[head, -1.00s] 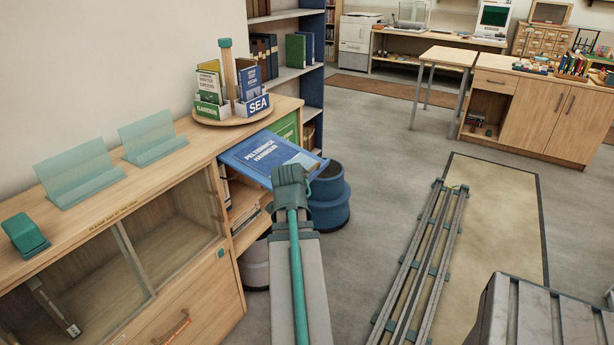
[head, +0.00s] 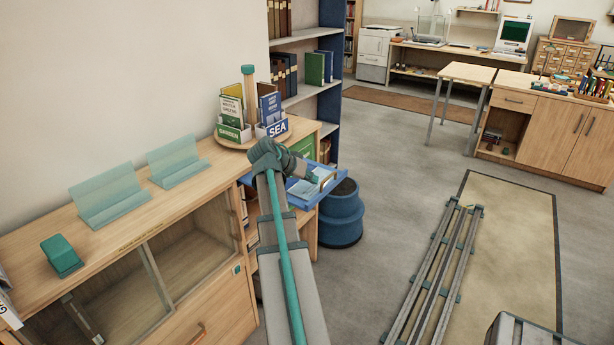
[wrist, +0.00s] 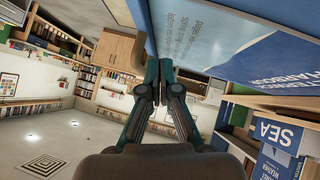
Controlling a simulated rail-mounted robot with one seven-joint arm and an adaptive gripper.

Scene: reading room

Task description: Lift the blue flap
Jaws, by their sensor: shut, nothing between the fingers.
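In the wrist view the flap's printed light and dark blue face (wrist: 215,40) fills the upper right. My arm hides part of the flap.
The cabinet top (head: 120,235) holds clear stands and a round leaflet rack (head: 250,130) close behind the flap. A blue round stool (head: 341,215) stands just right of the flap. Open grey floor (head: 400,200) lies further right.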

